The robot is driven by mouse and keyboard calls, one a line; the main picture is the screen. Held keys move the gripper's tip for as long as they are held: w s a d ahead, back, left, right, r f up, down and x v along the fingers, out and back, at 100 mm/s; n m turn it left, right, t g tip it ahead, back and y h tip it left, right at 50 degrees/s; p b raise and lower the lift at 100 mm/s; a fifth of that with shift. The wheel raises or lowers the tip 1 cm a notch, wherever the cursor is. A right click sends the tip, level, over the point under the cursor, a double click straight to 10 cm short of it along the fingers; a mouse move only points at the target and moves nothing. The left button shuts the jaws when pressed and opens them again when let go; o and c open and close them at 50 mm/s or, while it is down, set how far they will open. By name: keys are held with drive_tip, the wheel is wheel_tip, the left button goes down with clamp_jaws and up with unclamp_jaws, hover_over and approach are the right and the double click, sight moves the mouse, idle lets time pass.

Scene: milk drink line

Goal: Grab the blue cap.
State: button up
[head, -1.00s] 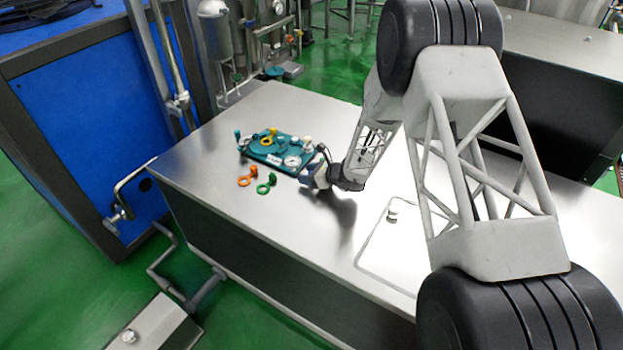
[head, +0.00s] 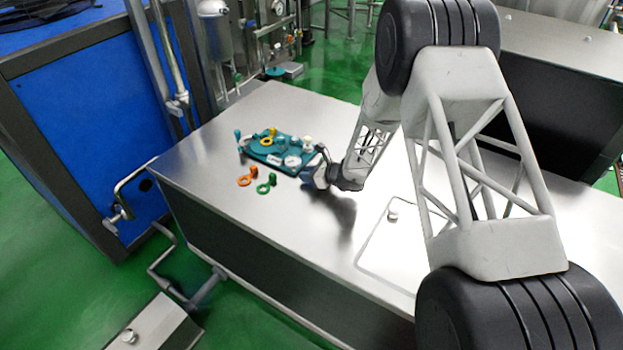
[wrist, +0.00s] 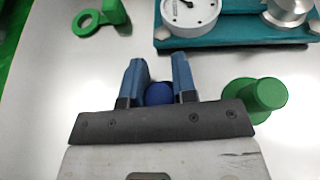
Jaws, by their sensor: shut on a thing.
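The blue cap (wrist: 158,94) is a small round dark-blue piece in the wrist view, between the two blue fingers of my gripper (wrist: 159,72). The fingers are shut on it from both sides. Its lower part is hidden behind the dark bracket of the gripper. In the head view my gripper (head: 312,178) is low over the steel table, just right of the teal board; the cap cannot be made out there.
A teal board (wrist: 240,38) with gauges and fittings lies just beyond the fingers. A green cap (wrist: 268,94) is close on the right. Green (head: 266,184) and orange (head: 247,179) ring pieces lie left of the gripper. The steel table's front (head: 270,230) is clear.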

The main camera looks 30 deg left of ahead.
drive_tip(key=shift+r, duration=0.1)
drive_tip(key=shift+r, duration=1)
drive_tip(key=shift+s+d+r, duration=0.15)
drive_tip(key=shift+r, duration=0.2)
drive_tip(key=shift+s+d+r, duration=0.1)
drive_tip(key=shift+r, duration=0.25)
drive_tip(key=s+d, duration=0.3)
drive_tip(key=s+d+r, duration=0.1)
drive_tip(key=s+d, duration=0.6)
drive_tip(key=s, duration=0.1)
drive_tip(key=shift+d+r, duration=0.2)
drive_tip(key=shift+d, duration=0.15)
drive_tip(key=shift+w, duration=0.15)
